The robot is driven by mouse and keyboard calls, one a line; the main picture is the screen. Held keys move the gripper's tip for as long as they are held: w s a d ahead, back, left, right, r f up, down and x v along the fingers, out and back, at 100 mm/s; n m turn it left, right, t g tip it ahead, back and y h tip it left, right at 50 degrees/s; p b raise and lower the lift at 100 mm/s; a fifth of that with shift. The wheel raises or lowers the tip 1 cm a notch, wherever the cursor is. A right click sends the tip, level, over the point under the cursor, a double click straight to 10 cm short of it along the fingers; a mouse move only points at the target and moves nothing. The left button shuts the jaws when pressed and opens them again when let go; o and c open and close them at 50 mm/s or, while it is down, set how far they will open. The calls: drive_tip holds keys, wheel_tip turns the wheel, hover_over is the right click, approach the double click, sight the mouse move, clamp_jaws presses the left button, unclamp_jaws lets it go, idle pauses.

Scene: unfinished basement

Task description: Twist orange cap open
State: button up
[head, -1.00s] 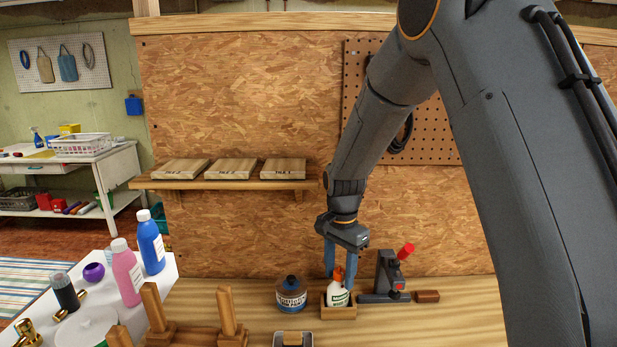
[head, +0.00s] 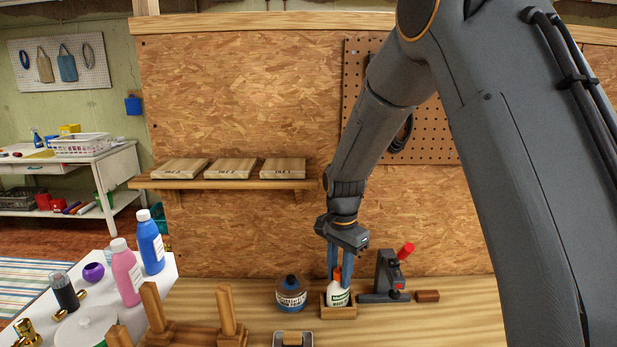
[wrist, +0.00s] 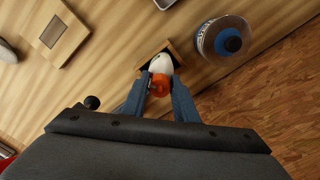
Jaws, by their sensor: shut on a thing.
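The white bottle (head: 337,295) with a green label stands in a small wooden box (head: 338,312) on the workbench. Its orange cap (wrist: 159,85) shows between the blue fingers in the wrist view, with the white bottle shoulder (wrist: 161,64) beyond it. My gripper (head: 341,280) points down over the bottle and is shut on the orange cap, one finger on each side. In the head view the fingers partly hide the cap (head: 337,273). I cannot tell whether the cap has turned on the bottle.
A grey clamp tool with a red knob (head: 389,280) stands close on the right. Wooden posts (head: 228,312) rise at the front left. A shelf with wooden blocks (head: 230,169) is on the wall behind.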

drive_tip(key=shift+o, duration=0.2)
drive_tip(key=n+p, duration=0.1)
drive_tip(key=n, duration=0.3)
drive_tip(key=shift+o, duration=0.2)
drive_tip(key=shift+n, duration=0.6)
drive_tip(key=shift+s+f, duration=0.1)
drive_tip(key=shift+o, duration=0.5)
drive_tip(key=n, duration=0.3)
drive_tip(key=shift+p, duration=0.35)
drive_tip(key=shift+o, duration=0.2)
drive_tip(key=shift+n, duration=1.1)
drive_tip(key=shift+o, duration=0.3)
drive_tip(key=n, duration=0.2)
drive_tip(key=shift+n+p, duration=0.35)
drive_tip(key=shift+n, duration=1.25)
